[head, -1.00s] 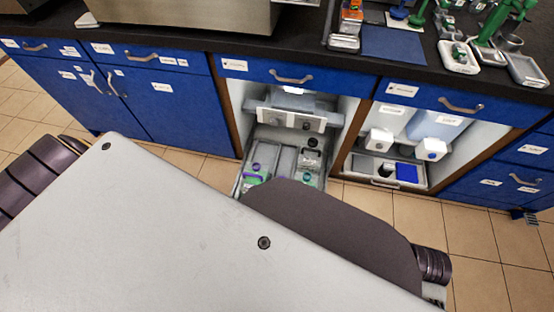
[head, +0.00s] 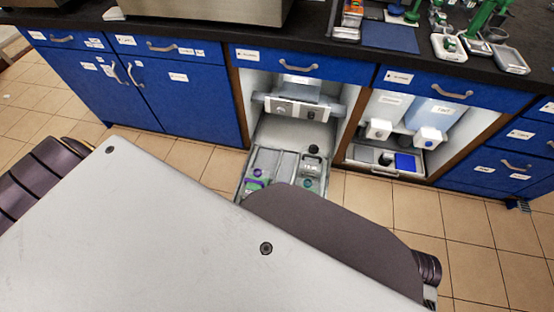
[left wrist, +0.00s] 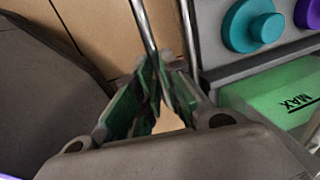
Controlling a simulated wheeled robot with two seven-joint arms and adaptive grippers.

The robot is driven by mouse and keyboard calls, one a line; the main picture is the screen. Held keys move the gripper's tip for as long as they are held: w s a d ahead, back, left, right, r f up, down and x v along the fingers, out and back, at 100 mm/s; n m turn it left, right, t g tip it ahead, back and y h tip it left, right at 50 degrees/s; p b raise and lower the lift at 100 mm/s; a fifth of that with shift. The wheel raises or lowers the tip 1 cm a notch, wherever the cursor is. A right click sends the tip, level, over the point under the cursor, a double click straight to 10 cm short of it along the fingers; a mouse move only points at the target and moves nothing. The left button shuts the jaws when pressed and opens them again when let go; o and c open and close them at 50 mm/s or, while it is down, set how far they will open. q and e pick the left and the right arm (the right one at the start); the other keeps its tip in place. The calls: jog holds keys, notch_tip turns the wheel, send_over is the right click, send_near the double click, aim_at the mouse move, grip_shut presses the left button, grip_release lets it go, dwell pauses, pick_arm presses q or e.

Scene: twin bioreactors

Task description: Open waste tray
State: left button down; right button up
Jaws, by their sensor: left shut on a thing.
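The waste tray (head: 259,160) is a light grey drawer at floor level in the left open cabinet bay. It stands well out past the cabinet front and holds bottles and compartments. In the left wrist view, my left gripper (left wrist: 160,68) has green-padded fingers shut on a thin metal handle bar (left wrist: 143,22). Beside it are teal and purple round caps (left wrist: 265,28) and a green container (left wrist: 270,95) marked MAX. My own body hides the tray's front and the left gripper in the head view. My right gripper is not in view.
A second tray (head: 372,168) with a blue item sits inside the right bay, below two white-capped containers. Blue drawers and doors (head: 190,95) flank the bays under a dark worktop (head: 210,33). The tiled floor (head: 350,205) is clear at the right.

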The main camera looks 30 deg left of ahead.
pick_arm(q)
jog(key=shift+d, duration=0.1)
jog(key=c, duration=1.5)
grip_release()
jog(key=shift+r, duration=0.15)
jog(key=shift+s+d+r, duration=0.1)
jog(key=shift+s+r, duration=0.25)
jog(key=shift+r, duration=1.55)
jog(key=shift+s+d+r, duration=0.1)
jog(key=shift+s+r, duration=0.3)
jog(key=shift+r, duration=1.5)
jog(key=shift+s+d+r, duration=0.1)
jog(key=shift+s+r, duration=0.25)
jog(key=shift+r, duration=1.55)
jog(key=shift+s, duration=0.1)
